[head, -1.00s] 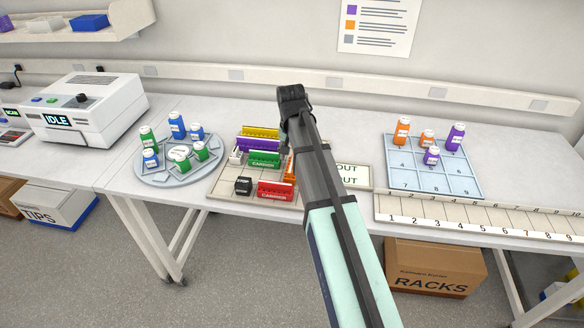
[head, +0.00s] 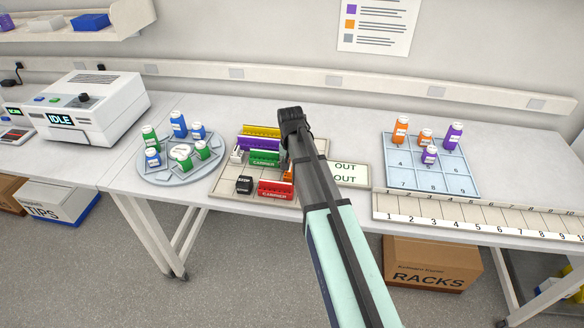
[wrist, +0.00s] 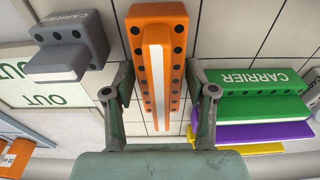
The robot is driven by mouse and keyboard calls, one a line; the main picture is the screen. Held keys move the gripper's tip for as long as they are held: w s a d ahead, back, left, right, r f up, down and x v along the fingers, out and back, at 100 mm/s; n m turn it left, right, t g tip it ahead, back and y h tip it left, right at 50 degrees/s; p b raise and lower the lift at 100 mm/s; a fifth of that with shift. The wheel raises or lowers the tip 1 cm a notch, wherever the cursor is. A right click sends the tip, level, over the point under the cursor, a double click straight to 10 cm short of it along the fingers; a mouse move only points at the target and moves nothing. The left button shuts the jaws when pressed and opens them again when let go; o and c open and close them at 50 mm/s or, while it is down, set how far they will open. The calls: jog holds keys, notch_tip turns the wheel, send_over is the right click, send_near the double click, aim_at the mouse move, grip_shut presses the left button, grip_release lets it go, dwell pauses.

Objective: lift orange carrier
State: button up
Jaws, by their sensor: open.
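The orange carrier (wrist: 157,60) is a long block with dark holes along its sides and a raised ridge. It lies between the two fingers of my gripper (wrist: 160,100) in the wrist view. The fingers are open, one on each side, with gaps to the carrier. In the head view only a small orange part (head: 288,174) shows beside my arm, which hides the rest. My gripper's fingertips are hidden in the head view.
The green carrier (wrist: 262,108) stands close right of the right finger in the wrist view, with purple and yellow carriers beyond. A grey carrier (wrist: 65,50) is at the left. In the head view, a red carrier (head: 275,189) and black block (head: 244,185) share the tiled tray (head: 226,192).

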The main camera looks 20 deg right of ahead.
jog(key=shift+c, duration=0.3)
jog(key=c, duration=0.9)
jog(key=shift+c, duration=0.2)
jog(key=shift+r, duration=0.15)
